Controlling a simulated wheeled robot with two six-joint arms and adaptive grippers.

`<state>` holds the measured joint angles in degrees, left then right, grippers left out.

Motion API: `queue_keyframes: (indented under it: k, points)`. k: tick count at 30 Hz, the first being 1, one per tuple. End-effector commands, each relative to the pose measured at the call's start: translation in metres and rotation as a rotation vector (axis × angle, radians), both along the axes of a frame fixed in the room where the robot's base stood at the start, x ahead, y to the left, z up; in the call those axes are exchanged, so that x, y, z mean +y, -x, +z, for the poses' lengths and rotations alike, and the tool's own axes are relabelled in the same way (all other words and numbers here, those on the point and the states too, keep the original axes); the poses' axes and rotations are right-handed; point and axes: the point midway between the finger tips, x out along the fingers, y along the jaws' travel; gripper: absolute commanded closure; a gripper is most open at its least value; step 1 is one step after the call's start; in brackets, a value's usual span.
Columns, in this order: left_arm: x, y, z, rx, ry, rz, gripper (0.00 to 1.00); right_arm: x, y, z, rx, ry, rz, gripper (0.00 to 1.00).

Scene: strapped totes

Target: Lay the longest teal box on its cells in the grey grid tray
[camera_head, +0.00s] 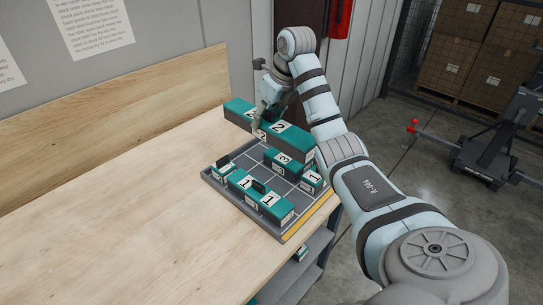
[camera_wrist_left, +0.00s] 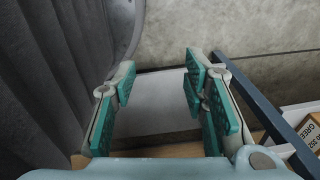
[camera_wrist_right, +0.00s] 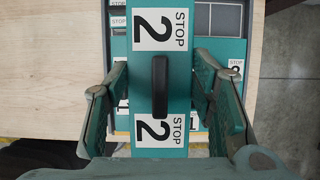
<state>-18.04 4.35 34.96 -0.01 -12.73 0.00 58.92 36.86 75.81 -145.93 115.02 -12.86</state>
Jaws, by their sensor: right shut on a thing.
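The longest teal box (camera_head: 290,135) carries number 2 labels and a black handle on top. My right gripper (camera_head: 262,122) is shut on it and holds it level above the far part of the grey grid tray (camera_head: 224,194). In the right wrist view the box (camera_wrist_right: 160,30) runs up and down between the fingers of the right gripper (camera_wrist_right: 162,92). The box hides part of the tray and its cells. My left gripper (camera_wrist_left: 155,90) shows only in its own wrist view, open and empty, away from the tray.
Shorter teal boxes stand in the tray: several marked 1, such as the front one (camera_head: 277,206), and one marked 3 (camera_head: 284,160). Some cells between them are bare. The wooden table (camera_head: 120,210) is clear to the left. A wooden back panel (camera_head: 110,145) borders the table.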

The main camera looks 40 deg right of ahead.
Motion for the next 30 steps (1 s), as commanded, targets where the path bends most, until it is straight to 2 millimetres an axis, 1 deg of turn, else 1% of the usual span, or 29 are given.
queue_keyframes:
  k: [1,3,5,6,7,10,12,16,21,23,30]
  points:
    - [0.002,-0.003,-0.031,-0.005,-0.002,-0.001,0.60,0.000,0.000,-0.031,0.000,0.000,0.000,0.99]
    - [0.003,-0.010,-0.057,-0.017,-0.004,-0.002,0.60,-0.001,0.001,-0.059,0.001,0.000,0.000,0.99]
    - [0.003,-0.018,-0.073,-0.029,-0.004,-0.002,0.60,-0.001,0.001,-0.081,0.002,0.001,0.001,0.99]
    - [0.003,-0.023,-0.075,-0.037,-0.004,-0.002,0.60,-0.001,0.002,-0.093,0.006,0.001,0.001,0.99]
    - [0.002,-0.025,-0.072,-0.040,-0.003,-0.002,0.60,-0.002,0.002,-0.100,0.007,0.001,0.000,0.99]
    - [0.002,-0.026,-0.071,-0.042,-0.003,-0.003,0.60,-0.002,0.002,-0.124,0.004,0.002,0.001,0.99]
    - [0.002,-0.023,-0.072,-0.039,-0.003,-0.002,0.60,-0.002,0.002,-0.135,0.002,0.001,0.002,0.99]
    - [0.002,-0.018,-0.073,-0.030,-0.003,-0.002,0.60,-0.001,0.001,-0.149,0.002,0.001,0.002,0.99]
    - [0.002,-0.016,-0.077,-0.026,-0.003,-0.002,0.60,-0.001,0.001,-0.180,0.001,0.001,0.002,0.99]
    - [0.002,-0.016,-0.077,-0.026,-0.003,-0.002,0.60,-0.001,0.001,-0.184,0.000,0.001,0.003,0.99]
    - [0.002,-0.016,-0.077,-0.026,-0.003,-0.002,0.60,-0.001,0.001,-0.184,0.000,0.001,0.003,0.99]
